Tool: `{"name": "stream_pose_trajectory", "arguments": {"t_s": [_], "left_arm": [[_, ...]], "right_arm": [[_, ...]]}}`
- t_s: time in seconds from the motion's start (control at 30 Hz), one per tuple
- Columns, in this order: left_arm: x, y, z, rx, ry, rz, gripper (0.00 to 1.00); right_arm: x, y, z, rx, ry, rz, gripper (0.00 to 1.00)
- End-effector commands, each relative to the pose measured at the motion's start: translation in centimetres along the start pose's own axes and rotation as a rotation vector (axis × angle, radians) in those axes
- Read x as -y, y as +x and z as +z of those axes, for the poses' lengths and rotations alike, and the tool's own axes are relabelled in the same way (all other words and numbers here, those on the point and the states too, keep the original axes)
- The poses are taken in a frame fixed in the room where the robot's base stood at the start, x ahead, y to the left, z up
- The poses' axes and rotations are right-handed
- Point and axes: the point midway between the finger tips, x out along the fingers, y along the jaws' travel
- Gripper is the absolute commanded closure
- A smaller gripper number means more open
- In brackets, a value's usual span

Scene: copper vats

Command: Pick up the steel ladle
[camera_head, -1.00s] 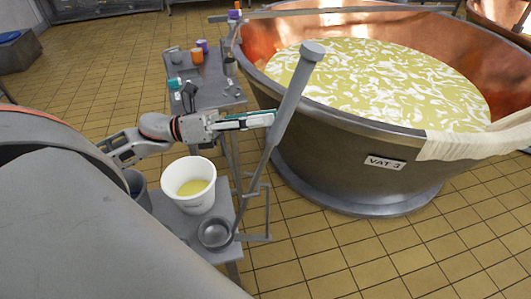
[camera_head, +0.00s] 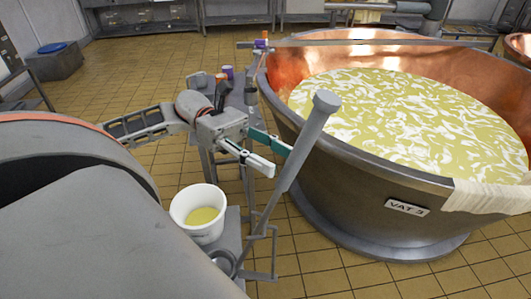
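The steel ladle (camera_head: 303,150) stands tilted, its thick grey handle leaning up and right in front of the vat. Its bowl (camera_head: 222,262) is low, at the small stand below the white bucket, and partly hidden by my own body. My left gripper (camera_head: 281,159) is open, with its two fingers apart and pointing right toward the handle. The fingertips are close to the handle; I cannot tell whether they touch it or how they lie in depth. My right gripper is not in view.
A white bucket (camera_head: 198,213) with yellow liquid stands on the small stand (camera_head: 229,228) beside the ladle. The large copper vat (camera_head: 345,190) fills the right side. A narrow table with small items, including a purple one (camera_head: 227,72), is behind my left arm.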

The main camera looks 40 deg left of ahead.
Motion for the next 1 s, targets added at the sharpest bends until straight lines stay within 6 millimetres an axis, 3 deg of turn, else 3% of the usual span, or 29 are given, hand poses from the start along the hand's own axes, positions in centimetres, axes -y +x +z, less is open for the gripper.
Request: {"name": "stream_pose_trajectory", "arguments": {"t_s": [0.3,0.6,0.77,1.0], "left_arm": [[0.1,3.9,0.2,0.001,0.001,-0.001,0.62],[0.1,4.3,0.0,0.001,-0.002,0.001,0.62],[0.1,4.3,0.0,0.0,-0.002,0.001,1.0],[0.1,4.3,0.0,0.0,-0.002,0.001,1.0]], "right_arm": [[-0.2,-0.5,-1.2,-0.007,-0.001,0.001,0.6],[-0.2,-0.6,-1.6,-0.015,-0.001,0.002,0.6],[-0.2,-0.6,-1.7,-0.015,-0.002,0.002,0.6],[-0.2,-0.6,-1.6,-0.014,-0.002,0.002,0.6]]}}
